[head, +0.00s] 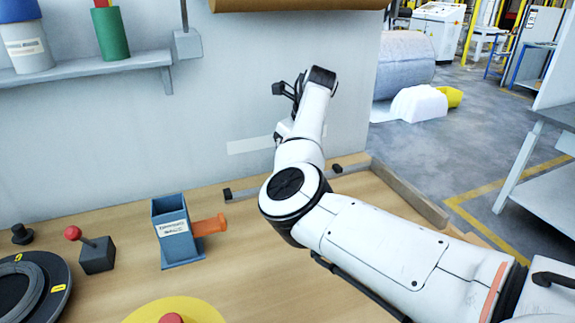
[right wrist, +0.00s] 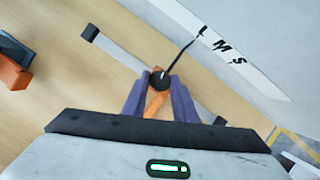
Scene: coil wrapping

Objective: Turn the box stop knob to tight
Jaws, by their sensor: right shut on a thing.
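The box stop knob (right wrist: 160,79) is a dark round knob with a small white mark, seen in the right wrist view. A thin black pointer (right wrist: 180,55) runs from it up and right, ending near the L of the L M S scale (right wrist: 240,48). My right gripper (right wrist: 159,82) is shut on the knob, one purple finger on each side. An orange piece (right wrist: 155,104) shows between the fingers. In the head view my right arm hides the knob and the fingertips. My left gripper is in neither view.
A blue box (head: 172,232) with an orange handle (head: 210,225) stands to the left. A red-knobbed lever (head: 96,254) is further left. A wooden edge strip (head: 410,192) bounds the bench's right.

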